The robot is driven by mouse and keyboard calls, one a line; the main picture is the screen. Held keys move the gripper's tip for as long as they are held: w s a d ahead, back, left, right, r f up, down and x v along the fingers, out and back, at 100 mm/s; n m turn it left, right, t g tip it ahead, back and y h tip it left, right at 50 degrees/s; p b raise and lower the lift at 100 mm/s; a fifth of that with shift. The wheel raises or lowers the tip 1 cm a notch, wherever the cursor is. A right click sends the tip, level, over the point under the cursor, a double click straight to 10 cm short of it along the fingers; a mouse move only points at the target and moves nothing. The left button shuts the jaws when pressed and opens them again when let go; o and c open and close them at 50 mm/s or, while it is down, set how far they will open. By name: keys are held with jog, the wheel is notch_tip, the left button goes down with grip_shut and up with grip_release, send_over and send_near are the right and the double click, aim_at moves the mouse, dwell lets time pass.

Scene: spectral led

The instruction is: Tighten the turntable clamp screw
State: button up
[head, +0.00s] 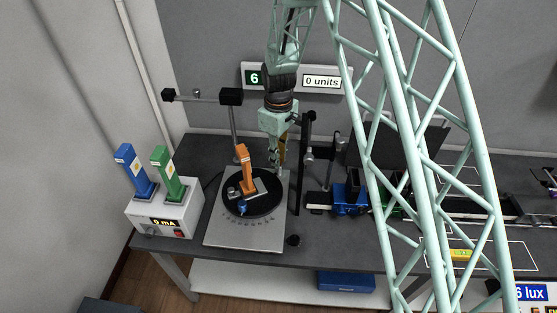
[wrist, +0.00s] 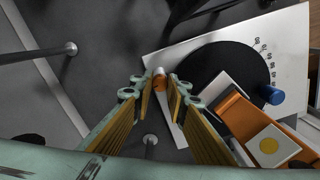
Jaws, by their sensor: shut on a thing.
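The turntable is a black disc (head: 266,203) on a light grey base plate (head: 240,236); the disc also shows in the wrist view (wrist: 220,62). An orange LED block (head: 243,165) stands on the disc, with a blue knob (head: 242,209) near its front. In the wrist view, a small copper-coloured knob (wrist: 159,83) sits at the base plate's edge and looks like the clamp screw. My gripper (wrist: 157,86) is shut on this knob, between its fingertips. In the head view my gripper (head: 274,168) points down behind the turntable, and the knob cannot be made out.
A white power supply (head: 160,212) reading 0 mA, holding blue (head: 135,172) and green (head: 168,174) blocks, stands left of the turntable. A dark post (head: 306,150) stands close to the gripper's right. A blue mount (head: 348,195) is farther right.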

jog(key=shift+m, duration=0.3)
jog(key=o, duration=0.8)
jog(key=shift+o, duration=0.2)
jog(key=shift+r, duration=0.1)
notch_tip(320, 180, up, 12)
dwell(0.7)
